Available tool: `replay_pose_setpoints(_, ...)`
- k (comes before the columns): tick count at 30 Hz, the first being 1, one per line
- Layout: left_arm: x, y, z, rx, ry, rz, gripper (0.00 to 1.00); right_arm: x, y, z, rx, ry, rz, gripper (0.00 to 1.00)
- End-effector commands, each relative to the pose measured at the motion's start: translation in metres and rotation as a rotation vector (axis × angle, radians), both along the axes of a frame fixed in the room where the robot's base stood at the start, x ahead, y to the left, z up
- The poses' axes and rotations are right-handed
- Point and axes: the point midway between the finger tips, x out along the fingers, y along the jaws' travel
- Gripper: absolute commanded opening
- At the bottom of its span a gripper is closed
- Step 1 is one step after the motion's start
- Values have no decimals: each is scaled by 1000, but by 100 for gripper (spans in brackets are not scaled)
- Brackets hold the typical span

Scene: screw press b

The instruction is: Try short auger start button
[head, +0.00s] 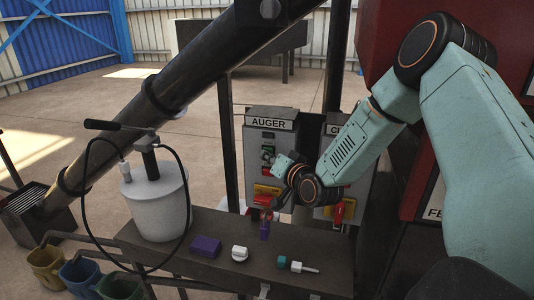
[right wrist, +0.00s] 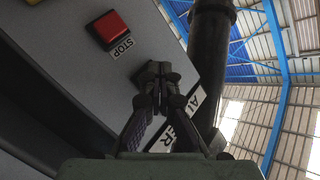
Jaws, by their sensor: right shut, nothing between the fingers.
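The grey auger control box (head: 256,160) carries an AUGER sign (head: 268,123) on top. In the head view my right gripper (head: 270,155) is at the box front, below the sign, its fingers small and partly hidden. In the right wrist view the closed gripper (right wrist: 157,75) points at the box face, between the red STOP button (right wrist: 110,28) and the AUGER sign (right wrist: 180,125). Its fingers are shut with nothing between them. No start button shows clearly; the fingers cover that part of the face. I cannot tell whether the fingertips touch it. My left gripper is not in view.
A second control box (head: 352,190) stands to the right, partly behind my right arm. A yellow part (head: 266,189) is low on the auger box. The auger tube (head: 205,65) slants above.

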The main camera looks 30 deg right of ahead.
Motion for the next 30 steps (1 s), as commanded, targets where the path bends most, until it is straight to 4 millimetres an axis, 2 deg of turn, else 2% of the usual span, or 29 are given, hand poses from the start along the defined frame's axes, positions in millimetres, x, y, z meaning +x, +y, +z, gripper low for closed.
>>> replay_pose_setpoints(10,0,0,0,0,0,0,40,0,0,1,1,-2,-1,0)
replay_pose_setpoints(21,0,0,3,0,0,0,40,-10,12,1,0,-2,0,0)
replay_pose_setpoints(30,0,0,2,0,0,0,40,-11,13,1,0,-2,-1,0)
